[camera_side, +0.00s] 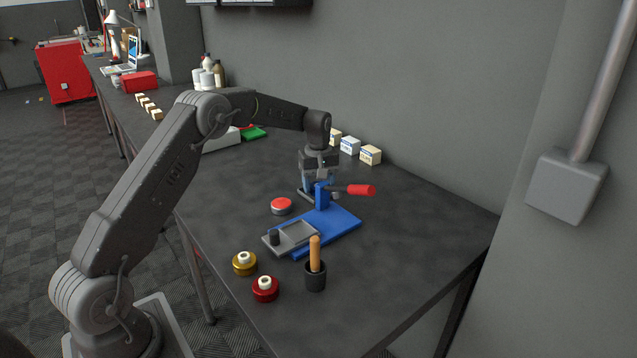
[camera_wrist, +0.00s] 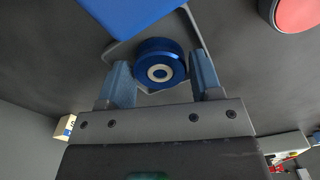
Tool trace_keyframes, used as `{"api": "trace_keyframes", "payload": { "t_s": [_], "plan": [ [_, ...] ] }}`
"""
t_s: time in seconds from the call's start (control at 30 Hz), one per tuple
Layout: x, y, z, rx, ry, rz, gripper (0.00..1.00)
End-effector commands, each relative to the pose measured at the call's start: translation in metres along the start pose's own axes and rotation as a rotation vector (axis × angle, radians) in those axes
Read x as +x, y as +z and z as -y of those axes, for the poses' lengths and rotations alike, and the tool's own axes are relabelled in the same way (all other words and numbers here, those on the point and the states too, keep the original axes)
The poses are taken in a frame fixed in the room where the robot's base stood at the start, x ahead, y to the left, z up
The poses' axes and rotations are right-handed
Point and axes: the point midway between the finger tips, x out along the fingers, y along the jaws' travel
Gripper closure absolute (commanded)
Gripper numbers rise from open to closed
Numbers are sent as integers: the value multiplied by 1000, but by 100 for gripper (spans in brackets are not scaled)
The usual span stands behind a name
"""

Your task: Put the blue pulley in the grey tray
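The blue pulley (camera_wrist: 160,65) has a pale hub with a dark bore and shows between the fingertips of my gripper (camera_wrist: 158,82) in the wrist view. One finger is on each side, very close to its rim; I cannot tell whether they touch it. A flat grey rimmed piece shows behind the pulley. In the side view my gripper (camera_side: 307,190) points down just behind the blue press, and the pulley is hard to make out there. The grey tray (camera_side: 272,246) lies at the front left of the press's base, with a dark cylinder in it.
The blue press (camera_side: 335,222) has an upright post and a red handle (camera_side: 361,190) pointing right. A red button (camera_side: 281,205), gold (camera_side: 244,262) and red (camera_side: 265,288) pulleys and a dark cup (camera_side: 316,277) with a wooden handle stand nearby. The right side of the bench is clear.

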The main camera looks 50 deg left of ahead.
Motion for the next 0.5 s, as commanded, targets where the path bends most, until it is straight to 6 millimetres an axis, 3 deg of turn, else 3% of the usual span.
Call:
{"api": "trace_keyframes", "payload": {
  "t_s": [0.17,0.27,0.5],
  "plan": [
    [0,0,0,0,-1,0,22],
    [-5,0,0,0,0,-1,22],
    [-45,-1,-1,0,4,-4,22]
  ]
}}
